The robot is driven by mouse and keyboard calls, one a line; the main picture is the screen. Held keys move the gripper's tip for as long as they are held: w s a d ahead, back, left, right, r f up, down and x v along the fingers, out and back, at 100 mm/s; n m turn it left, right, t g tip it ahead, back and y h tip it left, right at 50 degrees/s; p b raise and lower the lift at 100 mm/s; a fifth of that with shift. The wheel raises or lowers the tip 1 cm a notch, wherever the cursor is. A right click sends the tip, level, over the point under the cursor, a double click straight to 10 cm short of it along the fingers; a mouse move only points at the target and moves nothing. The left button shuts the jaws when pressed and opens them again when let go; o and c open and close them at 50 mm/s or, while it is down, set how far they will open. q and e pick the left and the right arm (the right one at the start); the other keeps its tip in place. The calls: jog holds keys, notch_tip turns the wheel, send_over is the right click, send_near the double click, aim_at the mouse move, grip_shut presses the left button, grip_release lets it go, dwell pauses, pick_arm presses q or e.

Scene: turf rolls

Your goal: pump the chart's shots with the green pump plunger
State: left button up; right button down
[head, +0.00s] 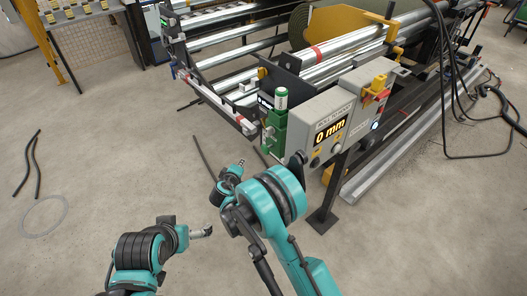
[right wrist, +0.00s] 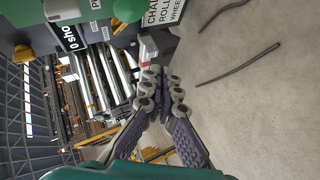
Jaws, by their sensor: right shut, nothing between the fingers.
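The green pump (head: 275,128) stands upright on the near left side of the grey control box. Its plunger has a green cap with a pale band (head: 281,98). My right gripper (head: 241,163) is shut and empty, below and left of the pump, apart from it. In the right wrist view the right fingers (right wrist: 162,92) are together with nothing between them; green pump parts (right wrist: 128,9) show at the top edge, beside a counter reading "0 sho", cut off (right wrist: 70,38). My left gripper (head: 208,231) is at lower left, far from the pump; its jaw state is unclear.
The grey control box (head: 325,125) shows "0 mm" and carries a yellow handle (head: 378,85). Behind it is the roller machine (head: 330,65) with a turf roll. A dark post (head: 325,215) stands under the box. Loose hoses (head: 28,165) lie on open floor at left.

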aim_at(264, 151)
jog(key=shift+a+f, duration=0.35)
jog(key=shift+f, duration=0.1)
jog(key=shift+d, duration=0.1)
jog(key=w+d, duration=0.5)
jog(key=d, duration=0.2)
jog(key=shift+w, duration=0.15)
dwell(1.4)
jog(key=shift+w+d, duration=0.2)
jog(key=shift+d, duration=0.15)
jog(key=shift+w+d, duration=0.8)
jog(key=shift+d, duration=0.35)
dwell(1.4)
dwell(0.3)
jog(key=shift+s+a, duration=0.55)
jog(key=shift+a, duration=0.15)
jog(key=shift+s+a, duration=0.5)
jog(key=shift+a, duration=0.2)
jog(key=shift+a, duration=0.1)
